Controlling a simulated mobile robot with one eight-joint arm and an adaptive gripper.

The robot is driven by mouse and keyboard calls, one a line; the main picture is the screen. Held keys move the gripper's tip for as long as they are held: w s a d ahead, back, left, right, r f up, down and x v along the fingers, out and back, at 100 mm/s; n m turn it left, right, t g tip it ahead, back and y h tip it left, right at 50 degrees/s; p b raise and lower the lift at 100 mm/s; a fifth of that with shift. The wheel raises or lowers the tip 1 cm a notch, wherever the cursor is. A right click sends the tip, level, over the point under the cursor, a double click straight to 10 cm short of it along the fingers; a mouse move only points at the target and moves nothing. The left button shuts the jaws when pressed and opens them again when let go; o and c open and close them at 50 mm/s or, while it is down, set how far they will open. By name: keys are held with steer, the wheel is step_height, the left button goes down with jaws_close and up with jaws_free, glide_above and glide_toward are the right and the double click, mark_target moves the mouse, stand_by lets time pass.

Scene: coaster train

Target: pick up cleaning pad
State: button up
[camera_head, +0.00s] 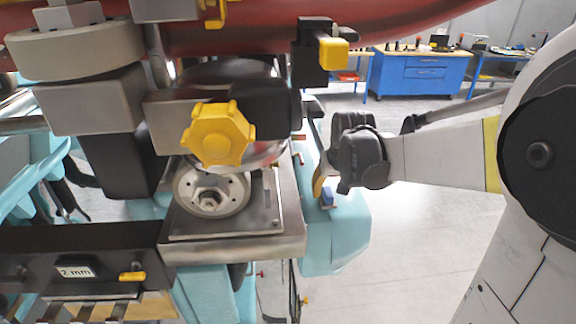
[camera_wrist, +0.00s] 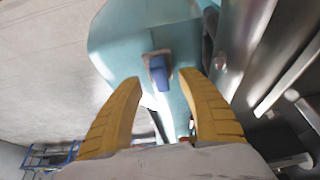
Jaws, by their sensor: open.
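A small blue block (camera_wrist: 159,73) with a greyish, brownish backing sits on a teal surface (camera_wrist: 130,30) in the wrist view. It looks like the cleaning pad, though its shape is partly unclear. In the head view the blue piece (camera_head: 328,197) shows on the teal body, just below my gripper. My gripper (camera_wrist: 162,86) is open, its two yellow fingers spread on either side of the blue block's line, with nothing between them that I can see held. In the head view my gripper (camera_head: 320,180) is at the teal body's upper edge, seen partly from the side.
A yellow knob (camera_head: 219,133) and a metal wheel (camera_head: 211,190) on a grey block stand left of my gripper. A yellow-ended black bracket (camera_head: 333,53) hangs above it. Metal rails (camera_wrist: 285,80) lie close on the right in the wrist view. Open floor (camera_head: 420,240) lies right.

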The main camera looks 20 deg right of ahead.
mark_target(328, 191)
steer(key=x, duration=0.3)
steer(key=shift+w, duration=0.3)
steer(key=shift+s+r, duration=0.15)
steer(key=shift+s, duration=0.2)
steer(key=c, duration=0.4)
jaws_close()
steer(key=shift+r, duration=0.15)
